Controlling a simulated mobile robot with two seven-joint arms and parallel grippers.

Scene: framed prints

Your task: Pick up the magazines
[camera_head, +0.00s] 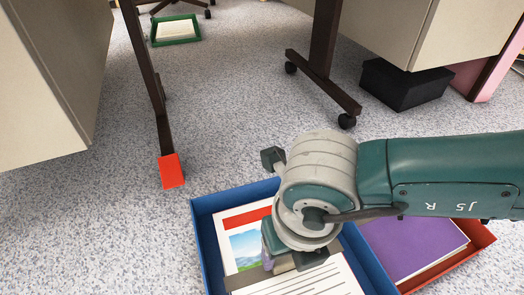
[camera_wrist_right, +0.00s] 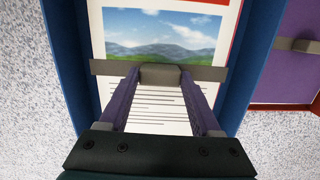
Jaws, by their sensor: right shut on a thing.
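A magazine (camera_head: 243,243) with a landscape picture, a red band and lines of text lies in a blue tray (camera_head: 203,232). It also shows in the right wrist view (camera_wrist_right: 160,30), with a grey strip and a raised grey block across it. My right gripper (camera_wrist_right: 160,76) is shut on that block, over the magazine. In the head view the arm and wrist hide part of the magazine and tray. A purple magazine (camera_head: 405,245) lies in an orange-red tray (camera_head: 478,240) to the right; its grey block shows in the right wrist view. My left gripper is not in view.
A green tray (camera_head: 175,41) with papers lies on the carpet at the far left. A dark desk leg ends in a red block (camera_head: 171,171). A wheeled desk foot (camera_head: 325,85) and a black box (camera_head: 405,84) stand behind. Carpet left of the blue tray is clear.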

